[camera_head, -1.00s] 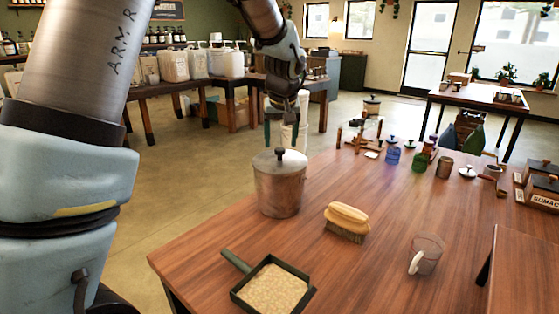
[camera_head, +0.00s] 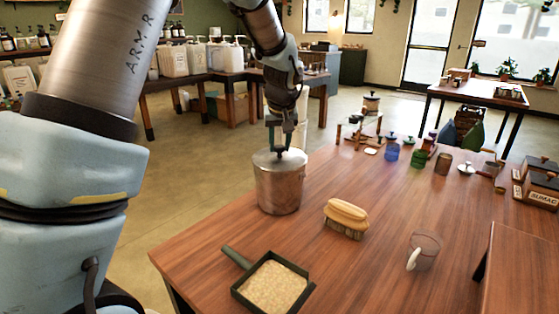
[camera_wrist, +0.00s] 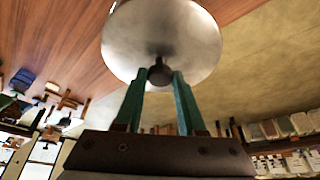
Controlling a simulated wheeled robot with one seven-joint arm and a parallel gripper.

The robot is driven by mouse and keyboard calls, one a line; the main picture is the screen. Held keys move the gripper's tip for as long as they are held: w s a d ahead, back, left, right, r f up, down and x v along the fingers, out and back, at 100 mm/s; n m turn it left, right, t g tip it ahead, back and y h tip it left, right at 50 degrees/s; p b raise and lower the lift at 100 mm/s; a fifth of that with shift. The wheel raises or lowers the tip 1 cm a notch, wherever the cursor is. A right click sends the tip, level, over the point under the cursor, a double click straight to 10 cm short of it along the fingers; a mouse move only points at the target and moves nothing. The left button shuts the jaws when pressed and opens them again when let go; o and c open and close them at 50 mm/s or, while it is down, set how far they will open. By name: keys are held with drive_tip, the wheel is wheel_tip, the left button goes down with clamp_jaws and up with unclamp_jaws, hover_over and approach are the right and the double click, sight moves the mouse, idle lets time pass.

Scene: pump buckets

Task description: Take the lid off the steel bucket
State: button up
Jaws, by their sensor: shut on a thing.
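The steel bucket (camera_head: 279,190) stands upright at the table's left edge. Its round steel lid (camera_head: 265,158) rests on the bucket's rim, with no clear gap showing. The lid also shows in the wrist view (camera_wrist: 190,45), with its dark knob (camera_wrist: 160,73) in the middle. My gripper (camera_head: 280,146) points down over the lid. Its two green fingers are shut on the knob, one on each side. In the wrist view the bucket's body is hidden behind the lid.
A scrubbing brush (camera_head: 346,218) lies to the right of the bucket. A dustpan of grain (camera_head: 273,286) is in front, and a clear mug (camera_head: 424,250) stands further right. Several jars, including a blue one (camera_head: 391,152), stand at the back. Bare tabletop (camera_head: 345,275) lies between dustpan and mug.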

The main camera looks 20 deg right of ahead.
clamp_jaws()
drive_tip(key=shift+r, duration=0.15)
wheel_tip(320, 180, up, 10)
drive_tip(key=b, duration=0.2)
wheel_tip(320, 180, up, 5)
drive_tip(key=p, duration=0.4)
hover_over(280, 147)
drive_tip(key=shift+r, duration=0.15)
idle(0.9)
drive_tip(key=shift+p, duration=0.3)
